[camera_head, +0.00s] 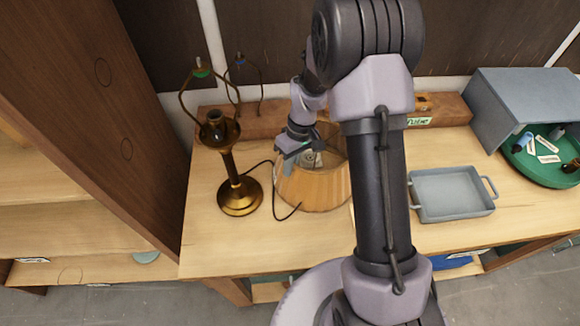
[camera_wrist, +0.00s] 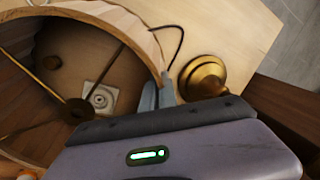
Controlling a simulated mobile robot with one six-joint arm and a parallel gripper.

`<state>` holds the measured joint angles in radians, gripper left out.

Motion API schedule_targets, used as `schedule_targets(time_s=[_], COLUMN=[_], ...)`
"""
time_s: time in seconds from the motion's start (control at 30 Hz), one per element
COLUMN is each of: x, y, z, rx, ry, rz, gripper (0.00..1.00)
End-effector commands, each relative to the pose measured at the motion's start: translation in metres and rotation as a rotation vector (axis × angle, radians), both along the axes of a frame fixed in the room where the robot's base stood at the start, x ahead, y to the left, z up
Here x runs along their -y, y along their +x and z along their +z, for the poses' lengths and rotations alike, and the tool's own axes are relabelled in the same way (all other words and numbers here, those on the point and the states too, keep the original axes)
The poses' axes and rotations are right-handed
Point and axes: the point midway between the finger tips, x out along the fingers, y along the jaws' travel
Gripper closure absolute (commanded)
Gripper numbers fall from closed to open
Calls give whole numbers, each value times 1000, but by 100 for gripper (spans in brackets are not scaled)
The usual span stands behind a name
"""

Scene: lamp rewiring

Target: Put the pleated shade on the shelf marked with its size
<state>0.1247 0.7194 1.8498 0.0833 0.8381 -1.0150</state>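The pleated shade (camera_head: 318,190) stands on the workbench, wide and tan, its top opening facing up. In the wrist view the shade (camera_wrist: 95,15) shows its rim, inner spokes and a pale square with a round fitting seen through it. My gripper (camera_head: 298,150) is at the shade's left rim. In the wrist view its grey fingertips (camera_wrist: 158,95) are at the rim wall, seemingly one on each side; whether they are closed on it is unclear. The wooden shelf unit (camera_head: 70,235) at the left has small labels on its lower edge, too small to read.
A brass lamp (camera_head: 236,180) with a black cord stands close left of the shade; its base (camera_wrist: 203,77) shows in the wrist view. Wire harps (camera_head: 200,72) rise behind. A grey tray (camera_head: 450,193) and green round tray (camera_head: 545,160) are at the right.

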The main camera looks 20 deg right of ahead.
Motion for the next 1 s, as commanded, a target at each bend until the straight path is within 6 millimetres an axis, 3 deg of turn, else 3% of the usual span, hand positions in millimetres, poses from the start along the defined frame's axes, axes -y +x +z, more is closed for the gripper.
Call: schedule_targets(time_s=[0.3,0.4,0.43,0.73,0.87,1.0], x=[0,0,0,0,5,13], y=[0,0,0,0,3,7], z=[-4,-2,-2,1,24,65], rx=[2,1,1,1,5,6], ry=[0,-1,-1,-1,-1,-2], rz=[0,0,0,0,0,-1], gripper=[100,78,76,76,76,76])
